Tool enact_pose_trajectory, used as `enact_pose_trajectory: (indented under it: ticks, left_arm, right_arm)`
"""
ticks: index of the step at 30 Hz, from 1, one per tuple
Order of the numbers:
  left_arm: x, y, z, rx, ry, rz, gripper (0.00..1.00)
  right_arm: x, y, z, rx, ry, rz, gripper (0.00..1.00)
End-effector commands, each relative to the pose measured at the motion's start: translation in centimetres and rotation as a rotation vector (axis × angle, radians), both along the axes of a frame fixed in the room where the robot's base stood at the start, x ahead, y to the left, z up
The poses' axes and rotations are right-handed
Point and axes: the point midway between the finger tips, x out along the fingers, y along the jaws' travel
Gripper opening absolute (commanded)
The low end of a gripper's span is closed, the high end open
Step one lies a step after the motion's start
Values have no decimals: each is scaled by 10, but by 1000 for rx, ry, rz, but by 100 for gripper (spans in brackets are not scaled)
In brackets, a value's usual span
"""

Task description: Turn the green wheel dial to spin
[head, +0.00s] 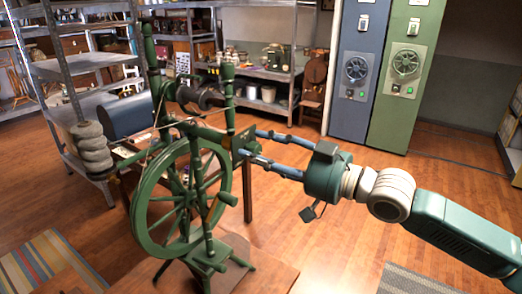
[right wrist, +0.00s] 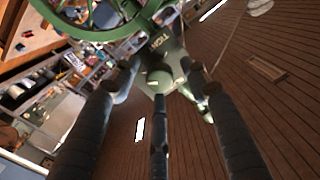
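A green spinning wheel stands in the left half of the head view, with its large spoked wheel (head: 183,198) upright. A small green block (head: 245,138) sits at its upper right side. In the right wrist view, the block (right wrist: 165,47) bears partly readable lettering and a round green knob (right wrist: 159,78). My right gripper (head: 253,145) reaches in from the right with its fingers spread at the block. In the right wrist view, the gripper's fingers (right wrist: 158,85) are around the knob, with gaps visible; contact is unclear. The left gripper is not in view.
The spinning wheel rests on a wooden platform (head: 262,274). Metal shelves (head: 85,64) stand behind at left. A blue cabinet (head: 352,97) and a green cabinet (head: 397,112) with handwheels stand at the back right. The wooden floor between is mostly clear.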

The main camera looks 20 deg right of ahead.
Motion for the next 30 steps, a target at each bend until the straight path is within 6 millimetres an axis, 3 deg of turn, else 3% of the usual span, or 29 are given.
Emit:
enact_pose_trajectory:
  ticks: [1,6,15,23,24,26,30]
  left_arm:
    - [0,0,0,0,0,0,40]
    - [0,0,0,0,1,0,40]
    - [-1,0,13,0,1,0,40]
    - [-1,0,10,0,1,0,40]
    - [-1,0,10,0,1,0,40]
    - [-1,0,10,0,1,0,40]
    - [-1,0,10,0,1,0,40]
  right_arm:
    - [0,0,0,0,0,0,36]
    - [0,0,0,1,-1,0,2]
    - [0,-1,4,-98,-76,-1,1]
    - [0,0,1,-110,-88,0,0]
    - [0,0,1,-110,-88,0,34]
    - [0,0,1,-110,-88,0,45]
    - [0,0,1,-110,-88,0,45]
